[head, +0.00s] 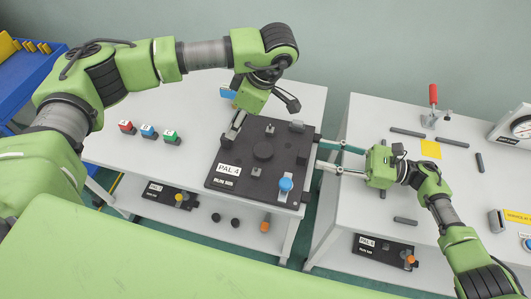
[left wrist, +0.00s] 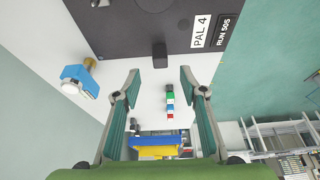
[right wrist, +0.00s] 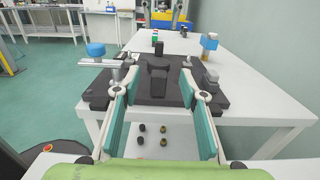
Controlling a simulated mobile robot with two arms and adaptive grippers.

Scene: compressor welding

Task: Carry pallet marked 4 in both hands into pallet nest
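The black pallet marked PAL 4 (head: 240,183) lies flat on the left table. It carries a round dark disc, small blocks and a blue knob (head: 286,184). My left gripper (head: 238,122) reaches down at its far-left side; in the left wrist view it is open, with a dark handle block (left wrist: 160,55) ahead between the fingertips. My right gripper (head: 330,157) is open at the pallet's right edge; in the right wrist view a dark upright handle (right wrist: 157,82) stands between its spread fingers, untouched. The likely pallet nest is the area among dark bars (head: 407,132) on the right table.
Red, blue and green blocks (head: 148,131) stand on the left table. A red-handled clamp (head: 433,95), yellow label (head: 431,149) and dial (head: 521,127) are on the right table. A gap separates the tables. Other pallets (head: 383,250) sit on lower shelves.

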